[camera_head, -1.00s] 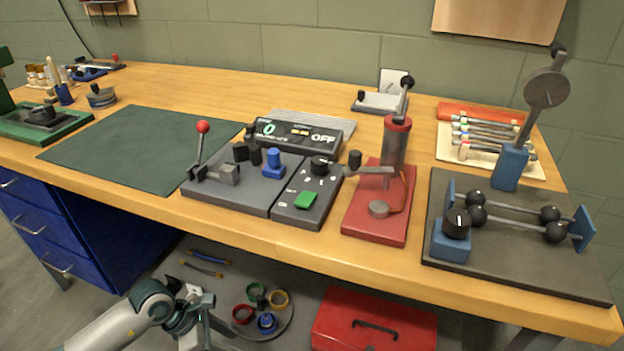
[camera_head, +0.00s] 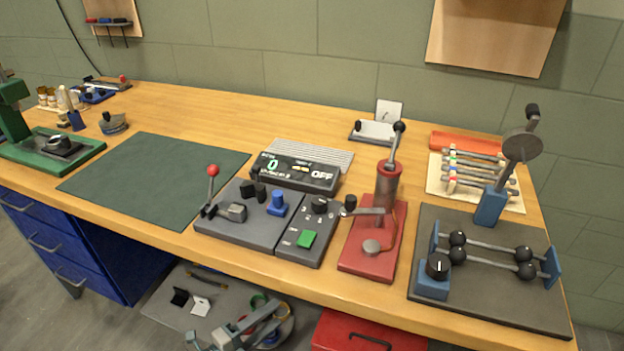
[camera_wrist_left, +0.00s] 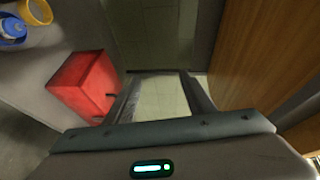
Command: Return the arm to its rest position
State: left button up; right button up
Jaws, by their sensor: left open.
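My left gripper (camera_head: 240,329) is low at the bottom edge of the head view, in front of the workbench and below its top. It overlaps the coloured rings on the low grey shelf in the picture. In the left wrist view its two fingers (camera_wrist_left: 162,82) are apart with nothing between them. The rest of my left arm is mostly out of the head view. My right gripper is in neither view.
The wooden bench top (camera_head: 385,300) overhangs just above the gripper. A red toolbox (camera_head: 352,335) is right of it and shows in the left wrist view (camera_wrist_left: 85,85). Blue drawers (camera_head: 55,245) stand left. The red-knobbed lever (camera_head: 212,172) is on the bench.

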pick_arm(q)
jog(key=s+a+f+n+y+p, duration=0.2)
jog(key=s+a+f+n+y, duration=0.25)
jog(key=f+n, duration=0.3)
jog(key=s+a+f+n+y+p, duration=0.35)
jog(key=f+n+y, duration=0.2)
jog(key=n, duration=0.25)
jog(key=s+f+n+g+p, duration=0.1)
jog(key=s+f+n+g, duration=0.2)
jog(key=s, duration=0.6)
jog(key=s+f+n+g+p, duration=0.1)
jog(key=s+f+n+g, duration=0.2)
jog(key=s+f+n, duration=0.2)
jog(key=s+f, duration=0.3)
jog(key=s, duration=0.1)
jog(key=shift+s+a+f+g, duration=0.15)
jog(key=shift+s+f+g, duration=0.1)
jog(key=shift+s+g, duration=0.1)
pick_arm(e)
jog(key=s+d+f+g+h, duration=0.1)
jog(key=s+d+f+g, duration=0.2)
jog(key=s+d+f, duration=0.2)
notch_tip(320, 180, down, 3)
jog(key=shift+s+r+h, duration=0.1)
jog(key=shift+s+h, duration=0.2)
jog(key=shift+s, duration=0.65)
